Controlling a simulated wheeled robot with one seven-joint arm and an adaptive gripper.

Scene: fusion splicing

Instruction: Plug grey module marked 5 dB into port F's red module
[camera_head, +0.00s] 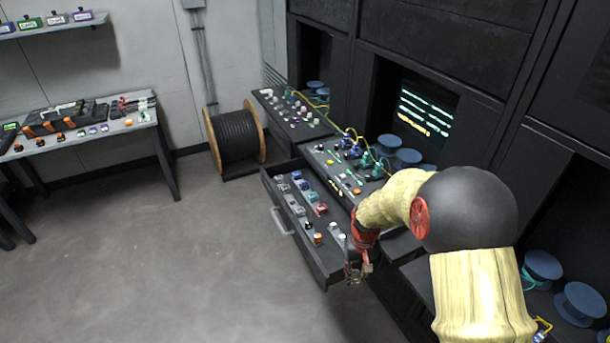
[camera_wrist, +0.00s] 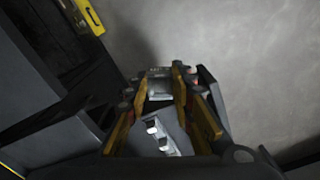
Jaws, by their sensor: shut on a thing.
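My gripper (camera_head: 357,270) is at the near end of the open drawer, low and in front of the cabinet. In the wrist view its fingers (camera_wrist: 160,86) are shut on a small grey module (camera_wrist: 160,90). A marking shows faintly on its far end, but I cannot read it. In the head view the module is too small to tell apart from the fingers. The bench panel (camera_head: 333,160) holds several plugs, cables and coloured modules. I cannot make out the port letters, so port F and its red module cannot be singled out.
The open drawer (camera_head: 285,222) holds several grey, blue, red and white modules. Yellow cables (camera_head: 352,133) and blue spools (camera_head: 409,157) sit behind the panel. A cable drum (camera_head: 236,140) and a side table (camera_head: 88,140) stand left. The floor (camera_head: 180,260) is clear.

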